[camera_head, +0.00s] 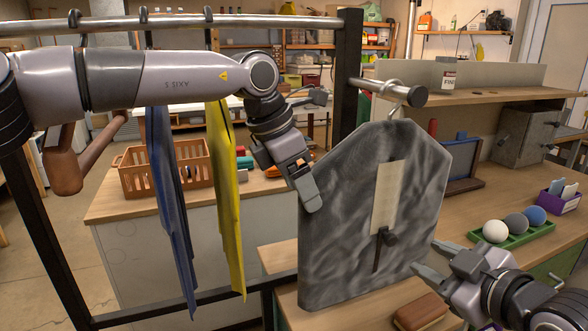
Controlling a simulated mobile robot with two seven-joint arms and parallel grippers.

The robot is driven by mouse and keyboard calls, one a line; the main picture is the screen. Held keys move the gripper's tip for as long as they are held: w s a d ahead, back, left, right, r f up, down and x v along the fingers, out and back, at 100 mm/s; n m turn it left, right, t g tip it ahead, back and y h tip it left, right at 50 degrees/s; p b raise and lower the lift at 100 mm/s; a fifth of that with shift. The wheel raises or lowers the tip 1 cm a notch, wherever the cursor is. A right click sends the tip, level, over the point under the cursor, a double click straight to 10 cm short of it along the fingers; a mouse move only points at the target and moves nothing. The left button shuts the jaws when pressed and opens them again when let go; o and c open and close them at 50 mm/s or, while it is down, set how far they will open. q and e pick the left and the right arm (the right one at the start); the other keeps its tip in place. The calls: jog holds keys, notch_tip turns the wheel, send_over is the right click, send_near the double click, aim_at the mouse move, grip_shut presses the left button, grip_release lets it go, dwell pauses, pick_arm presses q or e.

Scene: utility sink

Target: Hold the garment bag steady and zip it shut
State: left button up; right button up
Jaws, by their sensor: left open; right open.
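The grey mottled garment bag (335,235) hangs upright from a hook on a short rod. A pale upright strip (387,195) shows on its front. A dark zip pull (386,238) sits at the strip's lower end, with a dark line running down below it. My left gripper (307,192) is open at the bag's left edge, pointing down; I cannot tell whether it touches the bag. My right gripper (424,260) is open and empty at the bag's lower right edge, to the right of and below the zip pull.
A blue cloth (172,210) and a yellow cloth (228,200) hang from the dark rack (347,80) at left. An orange basket (165,170) stands behind them. At right are a green tray (512,236) of balls and a purple box (558,196). A brown block (421,311) lies in front.

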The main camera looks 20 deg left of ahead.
pick_arm(q)
jog(key=shift+x, duration=1.9)
jog(key=c, duration=1.3)
pick_arm(e)
jog(key=shift+w+f, duration=0.1)
jog(key=shift+f, duration=0.1)
grip_shut()
jog(key=w+d+f+t+h, duration=0.1)
jog(key=w+d+f+h, duration=0.1)
jog(key=f+h, duration=0.35)
jog(key=w+d+f+t+h, duration=0.1)
jog(key=w+d+f+h, duration=0.1)
jog(key=d+f+h, duration=0.3)
jog(key=s+a+f+n+t+y, duration=0.2)
jog(key=s+a+n+t+y, duration=0.1)
jog(key=s+a+n+t, duration=0.1)
jog(key=s+a+f+n+t+y, duration=0.2)
jog(key=s+a+n+t+y, duration=0.1)
jog(key=a+n, duration=0.6)
jog(key=s+a+t, duration=0.1)
jog(key=t, duration=0.1)
jog(key=shift+s+a+n+t+y, duration=0.3)
jog(key=shift+s+t+y, duration=0.05)
jog(key=shift+s+t, duration=0.05)
